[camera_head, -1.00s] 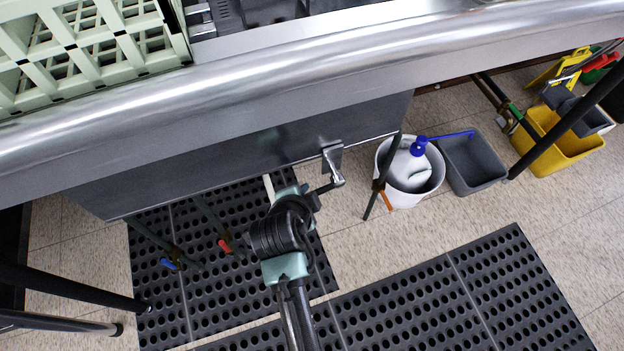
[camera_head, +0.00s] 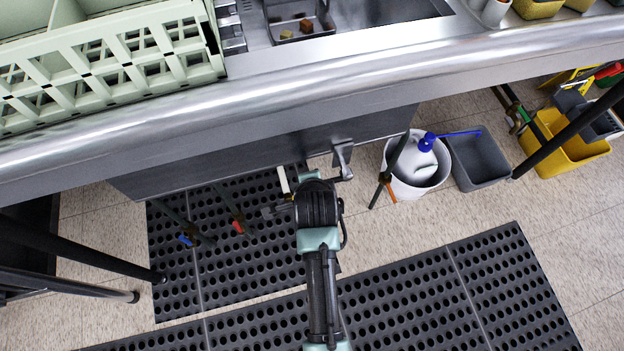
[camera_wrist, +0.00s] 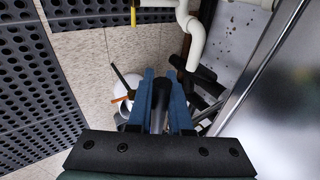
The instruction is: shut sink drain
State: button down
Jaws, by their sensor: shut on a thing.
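My gripper (camera_wrist: 161,76) shows in the wrist view with its two blue fingers closed on the drain lever, whose dark grip (camera_wrist: 161,90) and grey rod lie between them. In the head view a shiny metal bracket and bent rod (camera_head: 343,158), seemingly part of the drain lever, hang at the sink's front underside. My wrist and arm hide the fingers and the lever's grip there. The sink (camera_head: 290,32) shows partly at the top, with small brown and yellowish bits in a grey holder. The drain valve itself cannot be made out.
White pipes (camera_wrist: 190,35) run close beyond the fingers in the wrist view. A white bucket with a blue-topped jug (camera_head: 417,168), a grey bin (camera_head: 477,160) and a yellow mop bucket (camera_head: 565,150) stand at right. Black perforated mats (camera_head: 420,290) cover the floor. Table legs stand left.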

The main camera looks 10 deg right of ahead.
jog(key=c, duration=0.8)
grip_release()
jog(key=shift+c, duration=0.2)
jog(key=shift+r, duration=0.1)
jog(key=p+v, duration=0.5)
jog(key=v, duration=0.8)
